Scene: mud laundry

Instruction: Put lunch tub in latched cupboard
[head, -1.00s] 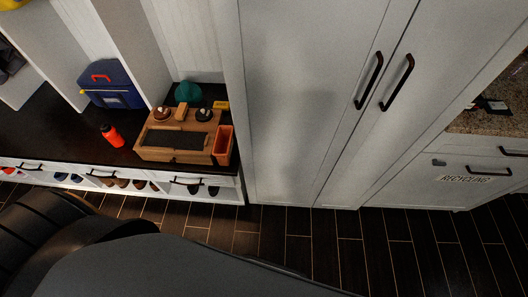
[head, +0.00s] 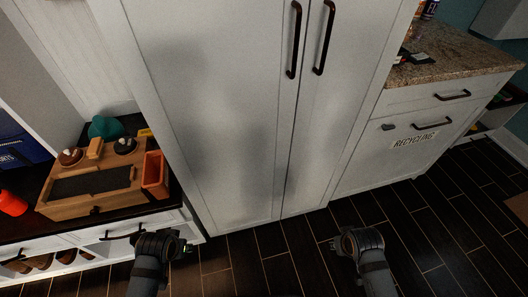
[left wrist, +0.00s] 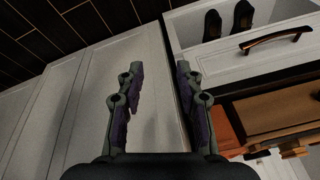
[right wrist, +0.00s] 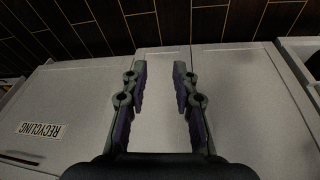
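I cannot pick out a lunch tub for certain. An open orange container (head: 155,172) stands at the right end of a wooden organizer (head: 128,199) on the dark bench, and shows partly in the left wrist view (left wrist: 222,130). A white cupboard front labelled RECYCLING (head: 388,158) has a small dark latch (head: 388,127) and a bar handle; it looks closed. My left gripper (head: 187,246) is open and empty, low in front of the bench drawers. In the left wrist view its fingers (left wrist: 158,72) are apart. My right gripper (head: 338,244) is open and empty, low before the cupboards.
A tall white two-door cupboard (head: 215,110) with dark handles stands closed in the middle. A granite counter (head: 450,55) at right carries small dark items. A red bottle (head: 12,203) and blue bag (head: 22,145) are at far left. The dark plank floor (head: 300,262) is clear.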

